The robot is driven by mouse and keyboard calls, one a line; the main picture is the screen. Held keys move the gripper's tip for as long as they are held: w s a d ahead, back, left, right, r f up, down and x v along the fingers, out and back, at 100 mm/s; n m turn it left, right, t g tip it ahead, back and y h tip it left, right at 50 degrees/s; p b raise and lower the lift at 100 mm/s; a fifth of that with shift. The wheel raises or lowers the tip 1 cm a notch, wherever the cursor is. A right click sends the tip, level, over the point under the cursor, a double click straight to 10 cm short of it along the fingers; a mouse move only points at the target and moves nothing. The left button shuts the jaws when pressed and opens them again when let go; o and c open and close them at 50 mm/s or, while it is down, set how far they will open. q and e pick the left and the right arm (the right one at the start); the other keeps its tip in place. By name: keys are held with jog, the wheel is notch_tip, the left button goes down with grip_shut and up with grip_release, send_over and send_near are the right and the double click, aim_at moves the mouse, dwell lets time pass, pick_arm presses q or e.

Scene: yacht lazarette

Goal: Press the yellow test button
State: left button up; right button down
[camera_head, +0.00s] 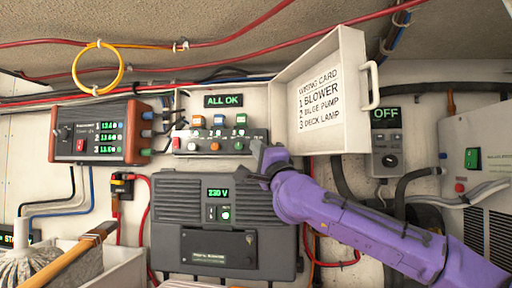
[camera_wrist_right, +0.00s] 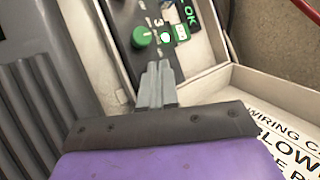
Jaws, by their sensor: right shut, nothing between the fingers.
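A small control panel (camera_head: 222,136) with an "ALL OK" display (camera_head: 223,101) above it sits in an open white box on the wall. It has a row of coloured switches and, below, a row of round knobs or buttons, including an orange one (camera_head: 214,146) and a green one (camera_head: 239,146). I cannot tell which is the yellow test button. My right gripper (camera_head: 262,155) is shut and empty, at the panel's lower right corner. In the right wrist view its fingertips (camera_wrist_right: 158,68) point at the panel's end, just short of the green knob (camera_wrist_right: 143,37). Contact cannot be told. My left gripper is out of view.
The box's open door (camera_head: 320,92) with a wiring card stands to the right, close to my right arm. A grey 230 V unit (camera_head: 223,225) is below. A brown-ended meter box (camera_head: 100,131) is left; an "OFF" switch unit (camera_head: 385,140) is right. Cables run around.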

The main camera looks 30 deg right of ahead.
dwell(0.4)
jog(key=shift+s+a+b, duration=0.35)
jog(key=shift+s+a, duration=0.05)
jog(key=shift+s, duration=0.2)
jog(key=shift+a, duration=0.1)
jog(key=shift+s+a+b, duration=0.4)
jog(key=shift+s+a, duration=0.35)
jog(key=shift+s, duration=0.25)
jog(key=shift+s+a+b, duration=0.35)
jog(key=shift+s+a, duration=0.35)
jog(key=shift+s, duration=0.3)
